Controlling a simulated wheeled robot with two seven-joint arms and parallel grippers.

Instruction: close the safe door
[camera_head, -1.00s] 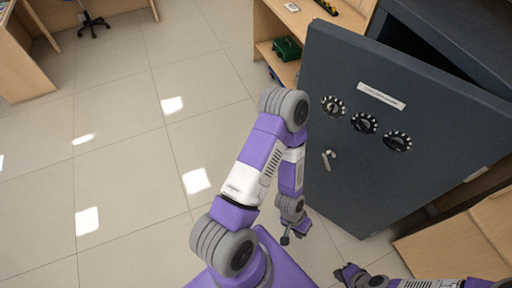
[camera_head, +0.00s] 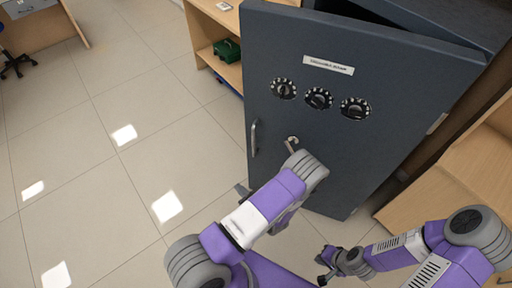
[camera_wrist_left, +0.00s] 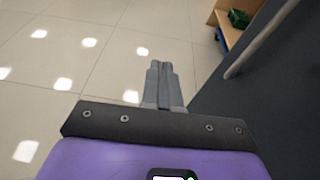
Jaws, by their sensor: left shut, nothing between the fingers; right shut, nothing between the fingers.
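The dark grey safe door (camera_head: 340,140) stands ajar in the head view, with a dark gap along its top between it and the safe body (camera_head: 450,15). The door has three round dials, a white label, a small lever (camera_head: 292,142) and a vertical bar handle (camera_head: 254,138) near its left edge. My left gripper (camera_head: 242,189) is mostly hidden behind its own arm, low by the door's left edge. In the left wrist view my left gripper (camera_wrist_left: 161,72) is shut and empty, left of the door (camera_wrist_left: 275,115) and its handle (camera_wrist_left: 262,42). My right gripper (camera_head: 322,268) is shut, below the door.
A wooden shelf unit (camera_head: 205,45) with a green box (camera_head: 227,50) stands left of the safe. Wooden furniture (camera_head: 440,175) stands at the right, close to the door's lower right. Tiled floor (camera_head: 110,180) is clear on the left.

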